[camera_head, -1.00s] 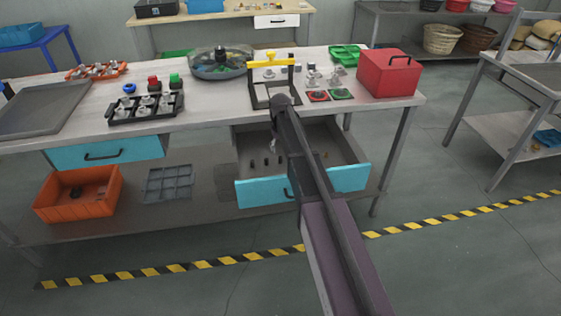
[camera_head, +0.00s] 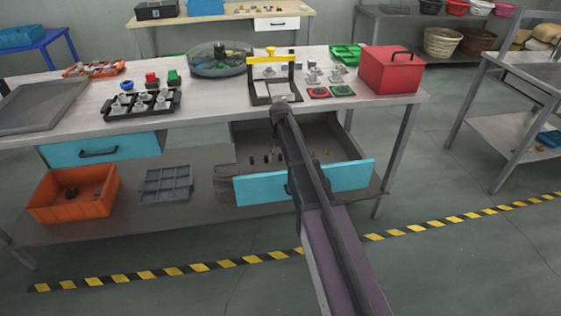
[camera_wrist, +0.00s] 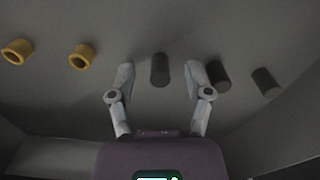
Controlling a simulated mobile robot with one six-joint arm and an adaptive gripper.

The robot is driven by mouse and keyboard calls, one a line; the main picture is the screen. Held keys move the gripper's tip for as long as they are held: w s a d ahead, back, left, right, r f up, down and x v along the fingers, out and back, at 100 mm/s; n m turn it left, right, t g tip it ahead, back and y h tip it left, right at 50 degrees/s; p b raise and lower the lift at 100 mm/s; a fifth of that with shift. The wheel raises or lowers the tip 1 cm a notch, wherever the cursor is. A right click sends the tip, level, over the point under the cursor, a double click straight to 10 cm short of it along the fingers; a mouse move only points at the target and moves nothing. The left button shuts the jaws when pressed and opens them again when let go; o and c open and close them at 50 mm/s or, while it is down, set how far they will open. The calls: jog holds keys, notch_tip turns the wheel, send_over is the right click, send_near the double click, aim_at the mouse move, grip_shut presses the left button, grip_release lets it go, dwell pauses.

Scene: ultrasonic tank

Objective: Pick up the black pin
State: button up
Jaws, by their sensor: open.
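Several black pins lie in the open drawer (camera_head: 232,190). In the wrist view one black pin (camera_wrist: 160,70) lies between the two fingers of my gripper (camera_wrist: 160,78), with a gap on both sides. A second black pin (camera_wrist: 220,76) is just right of the right finger, and a third (camera_wrist: 265,82) is farther right. My gripper is open and empty. In the head view the pins show as small dark shapes (camera_head: 265,159) left of my arm, and my arm hides the fingers.
Two yellow hollow rings (camera_wrist: 82,56) lie left of the pins in the wrist view. The drawer's walls surround the pins. Above the drawer, the workbench (camera_head: 215,100) carries a yellow-topped frame (camera_head: 274,58) and a red box (camera_head: 390,72). An orange bin (camera_head: 75,200) stands on the lower shelf.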

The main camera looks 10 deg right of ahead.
dwell(0.6)
grip_shut()
